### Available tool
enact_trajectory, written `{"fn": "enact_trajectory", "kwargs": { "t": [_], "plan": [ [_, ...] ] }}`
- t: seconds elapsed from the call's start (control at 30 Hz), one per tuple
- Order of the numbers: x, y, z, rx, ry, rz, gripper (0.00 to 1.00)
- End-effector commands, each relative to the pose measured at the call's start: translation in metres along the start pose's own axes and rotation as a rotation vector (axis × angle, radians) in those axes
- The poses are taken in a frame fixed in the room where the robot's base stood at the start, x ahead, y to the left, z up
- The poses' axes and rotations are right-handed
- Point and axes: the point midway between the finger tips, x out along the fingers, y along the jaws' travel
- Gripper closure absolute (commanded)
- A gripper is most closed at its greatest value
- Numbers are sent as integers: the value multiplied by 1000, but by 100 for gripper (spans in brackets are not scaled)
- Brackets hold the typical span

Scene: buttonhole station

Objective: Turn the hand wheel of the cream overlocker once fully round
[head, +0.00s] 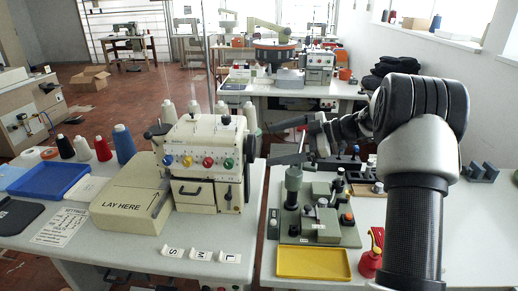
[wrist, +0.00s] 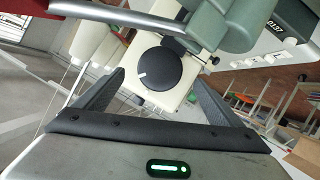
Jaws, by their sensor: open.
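The cream overlocker (head: 207,140) stands on the left table, with coloured dials on its front. Its dark hand wheel (head: 251,148) shows at its right side. In the wrist view the hand wheel (wrist: 163,82) is a round black disc with a short white mark left of its centre, on the cream housing. My gripper (head: 273,143) reaches in from the right and faces this side of the machine. In the wrist view its two dark fingers (wrist: 158,75) stand wide apart, one on each side of the wheel, with visible gaps. I cannot tell how far the tips are from the wheel in depth.
A cream box marked LAY HERE (head: 132,207) adjoins the overlocker's left. Thread cones (head: 124,144) and a blue tray (head: 48,181) are further left. A grey-green fixture (head: 322,215), a yellow tray (head: 313,263) and a red item (head: 371,257) occupy the right table. A gap separates the tables.

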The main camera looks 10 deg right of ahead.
Motion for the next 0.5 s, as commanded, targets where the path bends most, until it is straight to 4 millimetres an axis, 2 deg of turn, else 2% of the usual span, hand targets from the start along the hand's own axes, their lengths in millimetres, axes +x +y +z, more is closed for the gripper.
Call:
{"fn": "enact_trajectory", "kwargs": {
  "t": [0.03,0.2,0.33,0.5],
  "plan": [
    [12,-1,0,0,1,-4,10],
    [42,-1,0,1,0,-3,10],
    [55,0,0,1,1,-2,10],
    [62,0,0,1,0,-1,10]
  ]
}}
